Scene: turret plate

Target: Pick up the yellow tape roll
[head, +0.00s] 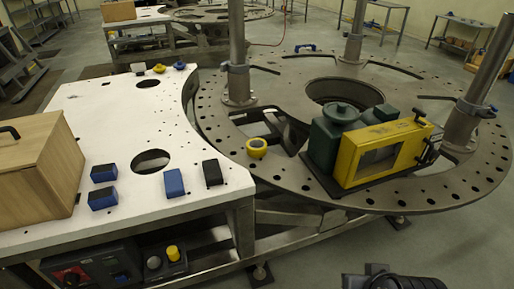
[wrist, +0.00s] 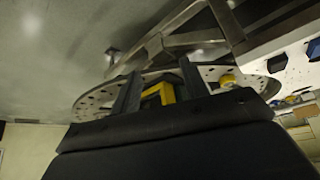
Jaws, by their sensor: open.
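The yellow tape roll (head: 256,148) lies on the round turret plate (head: 225,128), near its left edge, with a dark centre. In the wrist view a yellow round thing (wrist: 228,80), which looks like the roll, sits right of my fingers. My gripper (wrist: 159,68) is open, its two dark fingers apart with nothing held between them. The wrist picture is tilted and looks upside down. In the head view a dark part of my arm (head: 390,281) shows at the bottom edge, well away from the roll.
A yellow-framed box (head: 345,164) with a green machine (head: 330,138) stands right of the roll. Steel posts (head: 237,60) rise from the plate. A white table (head: 120,115) at left holds a wooden box (head: 38,165), blue blocks (head: 173,183) and a black block (head: 212,172).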

